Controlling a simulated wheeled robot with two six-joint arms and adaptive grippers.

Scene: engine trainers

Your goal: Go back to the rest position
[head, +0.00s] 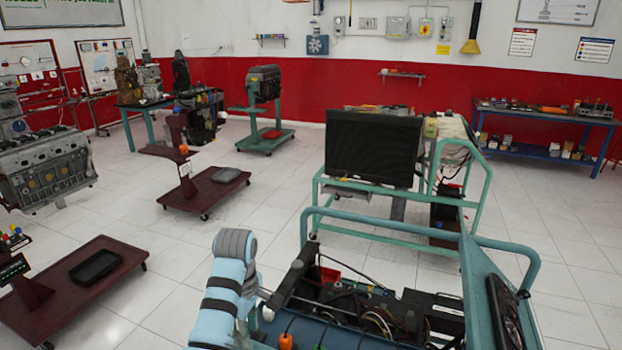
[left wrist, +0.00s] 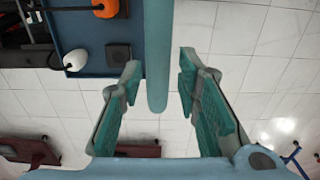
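In the left wrist view my left gripper (left wrist: 160,72) has its two teal-padded fingers spread wide apart. A blue-teal bar (left wrist: 157,50) runs down the picture between the fingers, with clear gaps on both sides and nothing gripped. In the head view a light blue arm link (head: 220,300) of mine with dark bands rises at the bottom, beside the near engine trainer (head: 350,305). The left gripper itself cannot be made out there. My right arm and gripper show in neither view.
The near trainer's green tube frame (head: 400,230) stands close to my arm. Behind it is a cart with a black monitor (head: 372,148). Dark red stands (head: 75,285) and an engine (head: 45,165) are at left. White tiled floor (head: 165,290) is open between them.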

